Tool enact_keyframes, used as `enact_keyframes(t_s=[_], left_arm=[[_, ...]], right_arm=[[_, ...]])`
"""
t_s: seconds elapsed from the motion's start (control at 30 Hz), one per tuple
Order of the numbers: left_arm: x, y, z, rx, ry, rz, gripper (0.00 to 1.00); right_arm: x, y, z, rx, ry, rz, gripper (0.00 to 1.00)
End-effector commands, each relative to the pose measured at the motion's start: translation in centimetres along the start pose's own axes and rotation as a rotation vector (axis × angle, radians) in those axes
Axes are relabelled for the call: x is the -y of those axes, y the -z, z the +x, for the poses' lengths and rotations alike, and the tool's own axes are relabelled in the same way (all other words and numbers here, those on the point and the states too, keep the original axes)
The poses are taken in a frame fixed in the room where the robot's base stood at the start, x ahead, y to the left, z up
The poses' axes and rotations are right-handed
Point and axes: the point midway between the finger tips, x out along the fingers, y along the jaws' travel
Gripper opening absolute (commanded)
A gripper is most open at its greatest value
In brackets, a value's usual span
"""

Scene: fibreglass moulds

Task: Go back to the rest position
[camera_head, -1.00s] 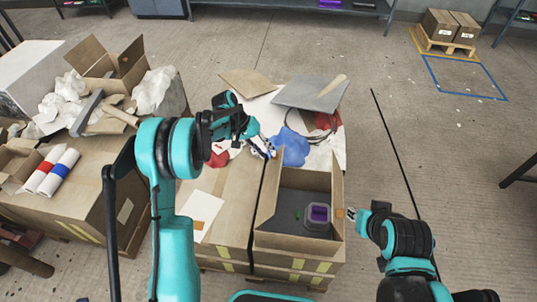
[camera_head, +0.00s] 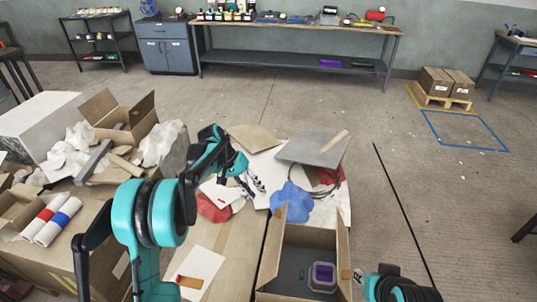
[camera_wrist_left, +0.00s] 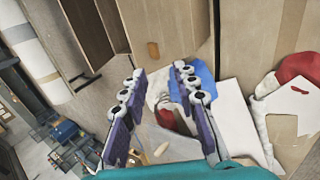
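My left gripper (camera_head: 250,184) is above the cluttered box top, near the blue cloth (camera_head: 292,202) and the red cloth (camera_head: 213,207). In the left wrist view the two fingers (camera_wrist_left: 158,75) stand apart with nothing held between them. My right gripper (camera_head: 359,275) is low in the head view, beside the right wall of the open cardboard box (camera_head: 343,240). Its fingers are small and partly cut off, so I cannot tell whether they are open.
The open box holds a clear container with purple contents (camera_head: 322,274). A grey panel (camera_head: 305,150) and white sheets lie behind it. Crumpled paper (camera_head: 163,142) and rolls (camera_head: 57,222) crowd the left. A workbench (camera_head: 295,27) stands far back; floor between is largely clear.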

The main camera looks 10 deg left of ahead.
Motion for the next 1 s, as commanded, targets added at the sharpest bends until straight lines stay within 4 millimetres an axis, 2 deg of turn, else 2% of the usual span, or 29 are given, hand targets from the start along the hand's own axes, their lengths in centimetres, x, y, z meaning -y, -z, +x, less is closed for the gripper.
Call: enact_keyframes(t_s=[0.17,0.27,0.37,0.5,0.7,0.83,1.0], left_arm=[[-0.4,-0.4,-0.4,-0.007,0.009,0.0,0.29],[-1.4,-1.7,-1.6,-0.034,0.041,-0.001,0.29],[-2.8,-4.0,-3.3,-0.082,0.094,0.0,0.29],[-4.3,-8.2,-5.6,-0.166,0.182,0.007,0.29],[-5.2,-14.8,-7.6,-0.293,0.299,0.034,0.29],[-4.9,-19.1,-8.0,-0.378,0.369,0.062,0.29],[-3.7,-24.2,-7.5,-0.488,0.449,0.108,0.29]], right_arm=[[0.0,0.0,0.0,0.0,0.0,0.0,0.29],[0.0,0.0,0.0,0.0,0.0,0.0,0.29],[0.0,0.0,0.0,0.0,0.0,0.0,0.29],[0.0,0.0,0.0,0.0,0.0,0.0,0.29],[0.0,0.0,0.0,0.0,0.0,0.0,0.29],[0.0,0.0,0.0,0.0,0.0,0.0,0.29],[0.0,0.0,0.0,0.0,0.0,0.0,0.29]])
